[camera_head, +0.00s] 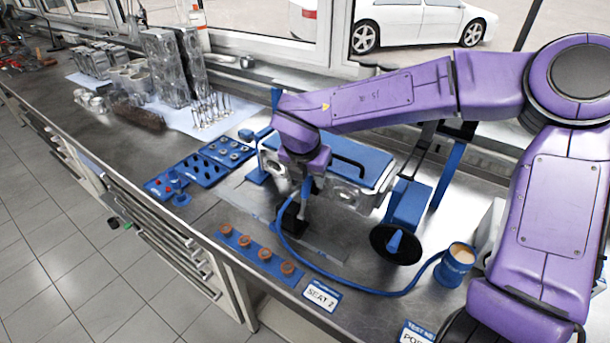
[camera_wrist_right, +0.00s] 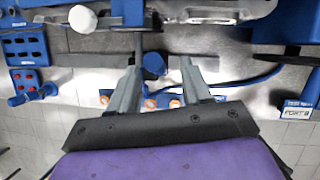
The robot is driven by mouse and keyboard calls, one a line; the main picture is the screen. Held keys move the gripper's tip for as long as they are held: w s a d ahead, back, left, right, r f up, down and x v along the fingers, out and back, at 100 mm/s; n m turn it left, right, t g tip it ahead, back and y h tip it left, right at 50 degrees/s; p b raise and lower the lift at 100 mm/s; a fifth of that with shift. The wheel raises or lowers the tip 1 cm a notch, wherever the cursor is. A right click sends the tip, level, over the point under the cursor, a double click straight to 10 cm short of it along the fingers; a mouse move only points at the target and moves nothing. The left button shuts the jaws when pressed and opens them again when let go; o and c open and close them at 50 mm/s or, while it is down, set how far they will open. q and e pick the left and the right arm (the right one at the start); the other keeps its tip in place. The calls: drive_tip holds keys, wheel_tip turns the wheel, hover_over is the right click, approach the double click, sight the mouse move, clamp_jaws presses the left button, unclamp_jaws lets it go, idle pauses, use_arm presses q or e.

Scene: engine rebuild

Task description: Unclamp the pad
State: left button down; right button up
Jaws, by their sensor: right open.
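A metal cylinder head (camera_head: 345,190) with a flat blue pad (camera_head: 362,158) along its top sits on the bench. It also shows along the top edge of the wrist view (camera_wrist_right: 200,12). A blue clamp body (camera_head: 408,203) with a black handwheel (camera_head: 392,244) and blue hub stands at its right end. My right gripper (camera_head: 296,208) points down in front of the head, its jaws open. In the right wrist view its fingertips (camera_wrist_right: 160,66) lie either side of a blue knob (camera_wrist_right: 154,64); contact cannot be told. My left gripper is not in view.
A blue strip with several copper-coloured parts (camera_head: 264,254) lies near the front edge, beside a "SEAT 2" card (camera_head: 321,296). A blue hose (camera_head: 360,291) curves to a blue cup (camera_head: 455,263). Blue trays (camera_head: 205,170) and engine parts (camera_head: 165,70) stand left.

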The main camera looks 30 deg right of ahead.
sight(309, 185)
drive_tip(key=x, duration=0.3)
drive_tip(key=w+p+x, duration=0.1)
drive_tip(key=x, duration=0.2)
drive_tip(key=shift+w+a, duration=0.1)
drive_tip(key=shift+w, duration=0.15)
drive_tip(key=shift+s, duration=0.1)
drive_tip(key=shift+s+r, duration=0.2)
drive_tip(key=shift+s, duration=0.1)
drive_tip(key=shift+c, duration=0.4)
drive_tip(key=shift+s+r, duration=0.2)
drive_tip(key=shift+s, duration=0.1)
drive_tip(key=c, duration=0.5)
drive_tip(key=shift+w+a, duration=0.1)
clamp_jaws()
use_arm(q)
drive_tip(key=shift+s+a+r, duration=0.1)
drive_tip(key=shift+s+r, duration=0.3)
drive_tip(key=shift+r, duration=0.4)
use_arm(e)
drive_tip(key=shift+f, duration=0.1)
drive_tip(key=shift+f, duration=0.15)
